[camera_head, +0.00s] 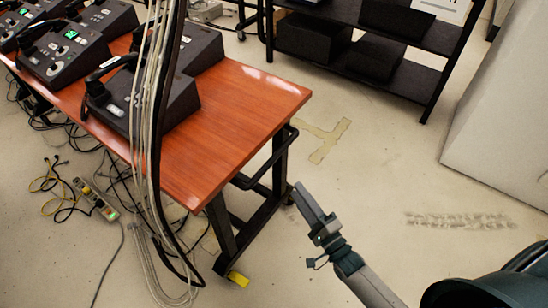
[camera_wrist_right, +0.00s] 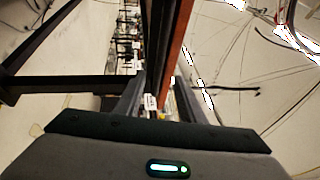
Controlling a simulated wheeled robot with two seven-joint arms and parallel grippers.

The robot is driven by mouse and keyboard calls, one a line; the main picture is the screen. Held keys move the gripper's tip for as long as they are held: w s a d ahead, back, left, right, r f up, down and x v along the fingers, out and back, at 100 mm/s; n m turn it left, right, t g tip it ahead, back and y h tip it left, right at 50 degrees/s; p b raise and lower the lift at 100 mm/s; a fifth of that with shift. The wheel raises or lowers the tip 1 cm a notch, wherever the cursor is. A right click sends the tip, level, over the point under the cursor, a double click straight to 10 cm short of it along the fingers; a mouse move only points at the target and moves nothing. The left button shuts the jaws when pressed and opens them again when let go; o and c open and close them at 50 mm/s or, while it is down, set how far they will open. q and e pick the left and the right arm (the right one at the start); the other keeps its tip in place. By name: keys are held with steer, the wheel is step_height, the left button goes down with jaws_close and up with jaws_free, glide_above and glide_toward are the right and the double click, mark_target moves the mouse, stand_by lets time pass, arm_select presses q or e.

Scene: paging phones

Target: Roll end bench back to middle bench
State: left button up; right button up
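The bench (camera_head: 245,110) with a red-brown top stands at left, its near end facing me. It has black legs, a black bar handle (camera_head: 262,172) at this end, and a yellow tab (camera_head: 238,278) at its foot. Black desk phones (camera_head: 160,100) stand on the top. My right gripper (camera_head: 302,190) is just right of the end frame and looks apart from it. In the wrist view its fingers (camera_wrist_right: 155,100) are spread, with the red-brown bench edge (camera_wrist_right: 174,45) and dark frame beyond them. I cannot tell where one bench ends and another begins. My left gripper is out of view.
A cable bundle (camera_head: 150,120) hangs past the bench's front side. A power strip (camera_head: 95,200) and loose cables lie on the floor. A tape mark (camera_head: 328,140) lies beyond the bench end. A black shelf (camera_head: 370,45) and grey cabinet (camera_head: 505,110) stand behind. Floor right of the bench is clear.

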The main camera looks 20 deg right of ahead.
mark_target(274, 159)
steer(key=p+x, duration=0.1)
steer(key=x, duration=1.3)
steer(key=shift+w, duration=0.35)
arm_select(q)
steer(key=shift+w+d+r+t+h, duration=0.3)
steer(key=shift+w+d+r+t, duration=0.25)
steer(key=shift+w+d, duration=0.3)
arm_select(e)
steer(key=shift+a, duration=0.1)
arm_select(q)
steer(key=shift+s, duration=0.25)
arm_select(e)
steer(key=shift+r, duration=0.1)
steer(key=shift+c, duration=0.4)
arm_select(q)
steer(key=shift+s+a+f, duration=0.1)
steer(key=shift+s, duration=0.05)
arm_select(e)
jaws_close()
